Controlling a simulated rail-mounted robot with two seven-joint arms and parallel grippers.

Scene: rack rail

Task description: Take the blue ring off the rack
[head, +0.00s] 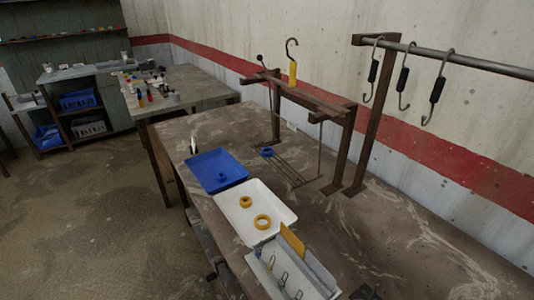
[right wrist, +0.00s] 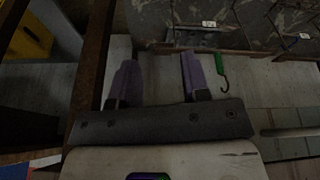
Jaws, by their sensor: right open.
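A blue ring (head: 267,152) shows in the head view at the near left end of several thin metal rods low on the rack (head: 305,100). It seems to be around or on one rod; the view is too small to tell which. The rack is a brown frame standing on the worktable. My right gripper (right wrist: 157,78) shows in the right wrist view with its two purple fingers apart and nothing between them. The blue ring is not seen in that view. Neither gripper shows in the head view, and my left gripper is not seen.
A blue tray (head: 207,184) with a small blue piece and a white tray (head: 232,218) with two yellow rings stand left of the rack. Black-handled hooks (head: 403,80) hang from a rail at right. A green-handled hook (right wrist: 221,69) is near my right gripper. The table's right side is mostly clear.

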